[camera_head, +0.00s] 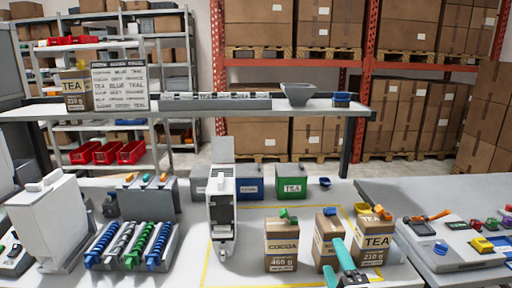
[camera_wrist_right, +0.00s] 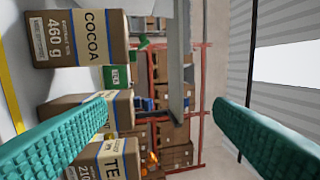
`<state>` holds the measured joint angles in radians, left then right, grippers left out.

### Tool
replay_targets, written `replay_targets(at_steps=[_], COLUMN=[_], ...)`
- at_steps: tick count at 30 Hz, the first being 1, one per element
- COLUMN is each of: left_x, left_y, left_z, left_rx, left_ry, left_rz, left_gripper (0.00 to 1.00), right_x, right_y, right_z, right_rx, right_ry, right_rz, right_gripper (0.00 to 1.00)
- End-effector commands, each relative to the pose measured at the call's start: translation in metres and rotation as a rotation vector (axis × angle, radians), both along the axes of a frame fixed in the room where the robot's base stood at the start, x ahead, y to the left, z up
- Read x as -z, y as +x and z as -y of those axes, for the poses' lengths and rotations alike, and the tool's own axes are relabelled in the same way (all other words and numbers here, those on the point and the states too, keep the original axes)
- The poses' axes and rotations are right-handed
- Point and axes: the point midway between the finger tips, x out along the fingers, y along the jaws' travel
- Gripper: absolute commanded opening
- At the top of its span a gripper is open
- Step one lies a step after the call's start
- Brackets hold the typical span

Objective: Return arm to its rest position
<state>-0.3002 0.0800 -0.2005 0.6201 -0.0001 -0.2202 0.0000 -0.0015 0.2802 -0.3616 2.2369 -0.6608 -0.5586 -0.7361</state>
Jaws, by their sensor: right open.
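My right gripper (camera_head: 345,262) is at the front right of the work table, with a teal finger in front of the bags. In the wrist view its two teal fingers (camera_wrist_right: 160,112) are spread wide with nothing between them. A cocoa bag (camera_head: 282,245), a middle bag (camera_head: 325,238) and a tea bag (camera_head: 374,240) stand upright beyond or beside it. The cocoa bag also shows in the wrist view (camera_wrist_right: 85,35), with the tea bag (camera_wrist_right: 118,158) below. The finger partly hides the middle bag; contact cannot be told. My left gripper is out of view.
A white dispenser (camera_head: 222,215) stands left of the bags inside a yellow outline. Colored augers (camera_head: 130,245) sit farther left. A raised shelf (camera_head: 220,112) crosses behind. A side table (camera_head: 470,250) with small parts is at the right. Bare tabletop shows between dispenser and cocoa bag.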

Motion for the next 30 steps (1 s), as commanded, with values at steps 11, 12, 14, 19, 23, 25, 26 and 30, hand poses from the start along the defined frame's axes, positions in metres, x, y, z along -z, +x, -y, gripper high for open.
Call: replay_targets(at_steps=[11, 12, 14, 19, 23, 25, 26, 30], left_x=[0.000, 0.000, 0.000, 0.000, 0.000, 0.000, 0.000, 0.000], left_y=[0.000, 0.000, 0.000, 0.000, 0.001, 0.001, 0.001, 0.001], left_z=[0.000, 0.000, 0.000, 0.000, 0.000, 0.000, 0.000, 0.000], left_rx=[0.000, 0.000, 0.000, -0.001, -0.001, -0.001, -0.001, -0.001], left_ry=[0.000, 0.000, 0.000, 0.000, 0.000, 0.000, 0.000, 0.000], left_rz=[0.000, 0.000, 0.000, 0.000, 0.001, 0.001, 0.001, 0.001], left_gripper=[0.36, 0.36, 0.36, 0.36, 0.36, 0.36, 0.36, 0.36], right_x=[0.197, 0.206, 0.218, 0.242, 0.265, 0.284, 0.292, 0.335], right_y=[-0.138, -0.153, -0.175, -0.235, -0.251, -0.246, -0.244, -0.238], right_z=[0.054, 0.054, 0.054, 0.049, 0.046, 0.045, 0.045, 0.044], right_rx=[0.451, 0.496, 0.560, 0.739, 0.815, 0.819, 0.820, 0.830], right_ry=[0.920, 0.973, 1.039, 1.192, 1.236, 1.232, 1.230, 1.220], right_rz=[-0.882, -0.937, -1.014, -1.204, -1.276, -1.281, -1.283, -1.298], right_gripper=[0.76, 0.76, 0.76, 0.76, 0.76, 0.76, 0.76, 0.76])
